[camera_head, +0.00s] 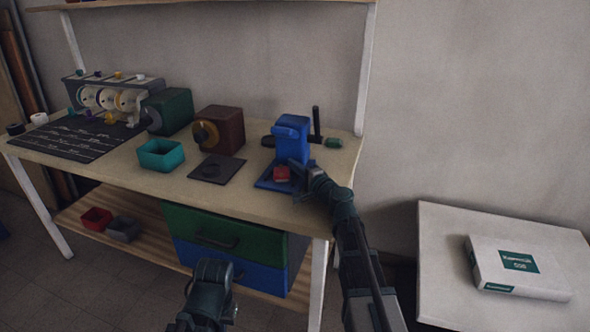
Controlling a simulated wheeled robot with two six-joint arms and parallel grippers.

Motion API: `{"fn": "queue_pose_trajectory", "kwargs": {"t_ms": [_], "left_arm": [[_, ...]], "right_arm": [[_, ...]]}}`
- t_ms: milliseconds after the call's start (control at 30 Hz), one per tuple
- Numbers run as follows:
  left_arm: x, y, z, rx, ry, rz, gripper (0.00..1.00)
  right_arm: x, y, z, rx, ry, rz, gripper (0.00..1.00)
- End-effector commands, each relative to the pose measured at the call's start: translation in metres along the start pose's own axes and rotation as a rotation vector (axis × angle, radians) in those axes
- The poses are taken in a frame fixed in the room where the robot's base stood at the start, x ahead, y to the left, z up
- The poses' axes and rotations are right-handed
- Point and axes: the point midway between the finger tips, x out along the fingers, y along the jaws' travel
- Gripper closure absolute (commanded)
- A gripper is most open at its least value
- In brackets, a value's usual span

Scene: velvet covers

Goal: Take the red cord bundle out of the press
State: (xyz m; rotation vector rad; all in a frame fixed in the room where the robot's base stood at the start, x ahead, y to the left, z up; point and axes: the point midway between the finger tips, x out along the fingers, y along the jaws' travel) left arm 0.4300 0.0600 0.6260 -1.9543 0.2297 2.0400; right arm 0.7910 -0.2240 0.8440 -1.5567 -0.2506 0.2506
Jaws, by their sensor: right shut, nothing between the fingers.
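The blue press (291,138) stands on the right part of the workbench, with a black lever beside it. The small red cord bundle (282,174) sits at the front of the press, low on its blue base (264,185). My right gripper (303,172) is at the press's front right, just right of the red bundle. It is shut with nothing in it; whether it touches the bundle or the press is unclear. My left arm (211,290) shows at the bottom, in front of the bench, and its fingertips cannot be made out.
A brown machine (219,130), a dark green machine (168,111), a teal bin (162,154) and a dark plate (216,169) stand left of the press. Spools sit at the far left. A white side table (450,235) carrying a box (518,266) is at right.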

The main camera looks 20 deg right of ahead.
Motion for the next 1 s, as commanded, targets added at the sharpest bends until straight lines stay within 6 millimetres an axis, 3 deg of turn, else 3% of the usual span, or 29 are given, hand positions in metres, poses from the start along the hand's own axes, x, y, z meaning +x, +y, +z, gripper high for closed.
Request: {"fn": "queue_pose_trajectory", "kwargs": {"t_ms": [267, 567, 1000], "left_arm": [[0.000, 0.000, 0.000, 0.000, 0.000, 0.000, 1.00], [0.000, 0.000, 0.000, 0.000, 0.000, 0.000, 1.00], [0.000, 0.000, 0.000, 0.000, 0.000, 0.000, 1.00]], "right_arm": [[-0.001, 0.000, 0.002, 0.000, 0.000, 0.000, 1.00], [-0.028, 0.000, 0.034, 0.000, -0.002, 0.000, 1.00], [-0.028, 0.000, 0.034, 0.000, -0.001, 0.000, 1.00]]}}
